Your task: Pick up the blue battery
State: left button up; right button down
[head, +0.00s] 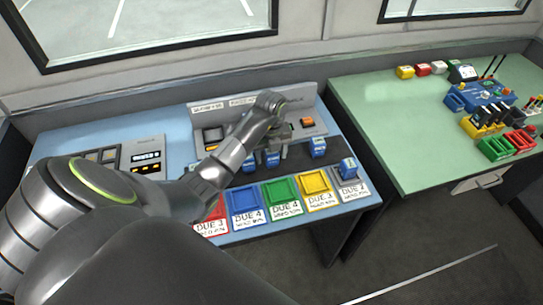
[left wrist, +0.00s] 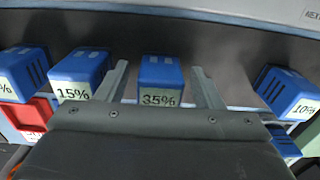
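Several blue batteries with percent labels stand on the dark strip of the blue desk. In the left wrist view, a blue battery marked 35% (left wrist: 161,72) is between the two fingers of my open left gripper (left wrist: 159,88), with gaps on both sides. The battery marked 15% (left wrist: 80,68) is left of it and the one marked 10% (left wrist: 287,88) is right. In the head view my left gripper (head: 284,132) is over the strip, above a blue battery (head: 272,159). Another blue battery (head: 348,168) sits on a grey tray. My right gripper is not in view.
Red (head: 211,215), blue (head: 244,201), green (head: 282,191) and yellow (head: 315,183) labelled trays line the desk's front edge. A control panel (head: 210,120) stands behind the strip. A green table (head: 390,115) with coloured blocks and devices is at right.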

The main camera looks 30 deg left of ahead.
pick_arm(q)
jog(key=shift+r, duration=0.1)
jog(key=c, duration=1.1)
